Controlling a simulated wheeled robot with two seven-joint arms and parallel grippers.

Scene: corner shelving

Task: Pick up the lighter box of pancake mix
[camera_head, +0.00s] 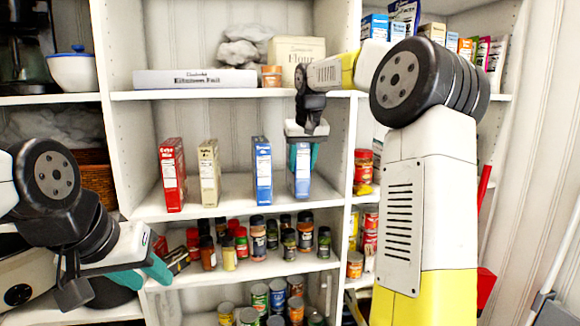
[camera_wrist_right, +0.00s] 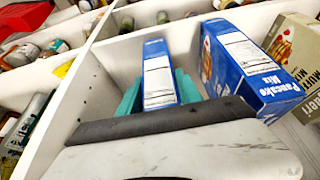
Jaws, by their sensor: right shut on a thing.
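Two blue boxes stand upright on the middle shelf. My right gripper (camera_head: 302,157) has come down from above, and its teal fingers are shut on the right-hand blue box (camera_head: 301,183). This held box, blue with a white label panel, also shows between the fingers in the right wrist view (camera_wrist_right: 157,68). The other blue box (camera_head: 262,172) stands just left of it, apart; in the right wrist view its top reads "Pancake Mix" (camera_wrist_right: 255,70). I cannot read the held box's name. My left gripper (camera_head: 146,273) is low at left, empty, its teal fingers apart.
A beige box (camera_head: 209,172) and a red box (camera_head: 172,174) stand further left on the same shelf (camera_head: 236,190). The shelf's right divider is close to the held box. Spice jars (camera_head: 258,237) fill the shelf below.

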